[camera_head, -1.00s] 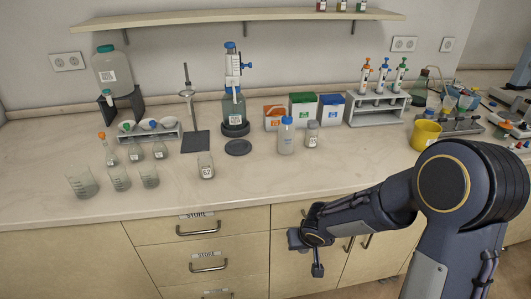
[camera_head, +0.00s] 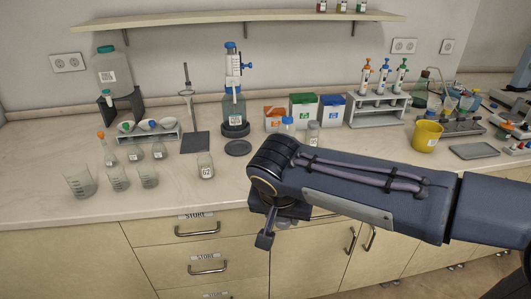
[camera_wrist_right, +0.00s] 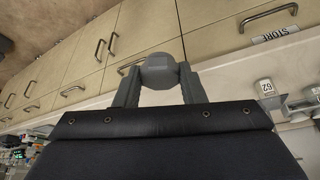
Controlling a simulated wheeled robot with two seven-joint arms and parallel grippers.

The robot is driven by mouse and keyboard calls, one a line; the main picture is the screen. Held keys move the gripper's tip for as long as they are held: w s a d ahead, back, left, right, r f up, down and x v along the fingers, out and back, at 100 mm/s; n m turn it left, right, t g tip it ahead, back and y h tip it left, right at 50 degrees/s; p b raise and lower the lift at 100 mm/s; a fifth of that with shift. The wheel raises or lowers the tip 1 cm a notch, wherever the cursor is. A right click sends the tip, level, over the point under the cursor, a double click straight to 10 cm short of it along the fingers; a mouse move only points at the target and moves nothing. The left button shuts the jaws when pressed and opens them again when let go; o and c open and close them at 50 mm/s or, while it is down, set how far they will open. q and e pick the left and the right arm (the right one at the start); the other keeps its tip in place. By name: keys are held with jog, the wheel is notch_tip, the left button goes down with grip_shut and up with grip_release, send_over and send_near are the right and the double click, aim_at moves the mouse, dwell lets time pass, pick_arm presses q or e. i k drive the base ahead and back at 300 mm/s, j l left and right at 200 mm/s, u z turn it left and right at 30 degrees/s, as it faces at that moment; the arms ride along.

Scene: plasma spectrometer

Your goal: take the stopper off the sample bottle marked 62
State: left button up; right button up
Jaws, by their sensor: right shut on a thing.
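The sample bottle (camera_head: 206,166) marked 62 is a small clear bottle with a white label, upright near the counter's front edge. It also shows at the right of the right wrist view (camera_wrist_right: 266,88). I see no stopper on its neck, though it is small in view. My right gripper (camera_head: 265,240) is in front of the counter edge, right of and below the bottle. In the right wrist view, its fingers are shut on a grey rounded, faceted piece (camera_wrist_right: 158,72), which looks like the stopper. The left gripper is out of view.
Several glass flasks and beakers (camera_head: 80,183) stand to the left of the bottle. A round dark plate (camera_head: 238,147) lies behind it. Drawers (camera_head: 203,250) are below the counter.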

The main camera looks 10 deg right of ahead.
aim_at(205, 162)
jog(key=i, duration=1)
